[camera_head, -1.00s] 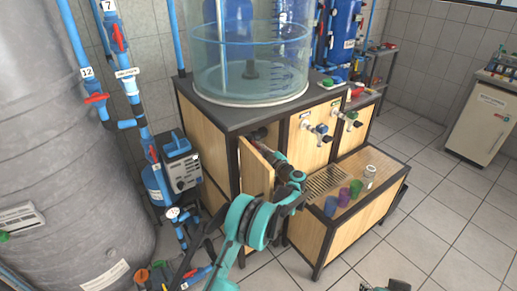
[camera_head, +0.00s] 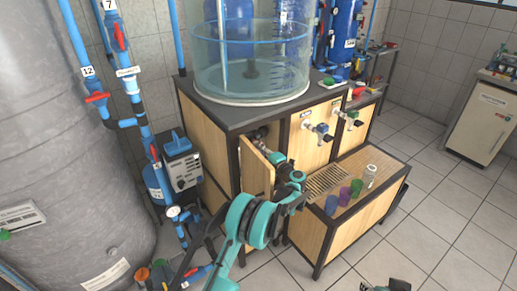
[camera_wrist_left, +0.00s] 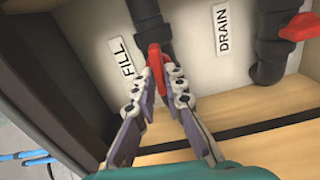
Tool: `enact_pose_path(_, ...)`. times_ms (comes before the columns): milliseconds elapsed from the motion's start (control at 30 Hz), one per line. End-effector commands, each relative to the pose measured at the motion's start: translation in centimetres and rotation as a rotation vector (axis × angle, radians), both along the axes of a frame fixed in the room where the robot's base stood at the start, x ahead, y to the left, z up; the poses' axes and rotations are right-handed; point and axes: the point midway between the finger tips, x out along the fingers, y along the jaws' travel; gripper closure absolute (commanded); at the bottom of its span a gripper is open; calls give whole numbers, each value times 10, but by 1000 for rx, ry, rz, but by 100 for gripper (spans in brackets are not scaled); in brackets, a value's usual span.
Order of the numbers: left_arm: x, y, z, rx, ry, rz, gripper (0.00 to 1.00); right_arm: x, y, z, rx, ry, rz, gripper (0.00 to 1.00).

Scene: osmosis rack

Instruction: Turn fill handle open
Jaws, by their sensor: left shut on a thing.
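The red fill handle (camera_wrist_left: 157,66) sits on a dark pipe beside the white FILL label (camera_wrist_left: 127,57) in the left wrist view. My left gripper (camera_wrist_left: 160,85) is shut on it, with a finger on each side. The handle points down along the pipe line in that view. In the head view my left arm reaches into the opened cabinet (camera_head: 208,140), and my left gripper (camera_head: 268,148) is mostly hidden there by the wooden door (camera_head: 256,172). The handle cannot be made out in the head view. A small part of my right arm shows at the bottom edge; its fingers cannot be made out.
A second pipe with a red handle (camera_wrist_left: 298,27) stands beside the DRAIN label (camera_wrist_left: 222,30). The open cabinet door is close to my left arm. A clear tank (camera_head: 250,60) stands on the cabinet. Several cups and a glass (camera_head: 370,175) stand on the lower shelf.

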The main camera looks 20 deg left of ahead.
Motion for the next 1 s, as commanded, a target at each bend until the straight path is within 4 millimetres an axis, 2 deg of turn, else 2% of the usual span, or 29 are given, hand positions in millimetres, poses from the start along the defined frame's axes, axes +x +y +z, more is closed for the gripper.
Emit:
enact_pose_path(300, -1, 0, -2, -60, -74, 1, 100, 0, 0, 0, 0, 0, 0, 60)
enact_pose_path(767, -1, 0, -2, -68, -83, 2, 100, 0, 0, 0, 0, 0, 0, 60)
enact_pose_path(800, -1, 0, -2, -68, -83, 2, 84, 0, 0, 0, 0, 0, 0, 60)
enact_pose_path(867, -1, 0, -2, -67, -82, 2, 68, 0, 0, 0, 0, 0, 0, 60)
enact_pose_path(1000, 0, 0, -2, -66, -82, 1, 68, 0, 0, 0, 0, 0, 0, 60)
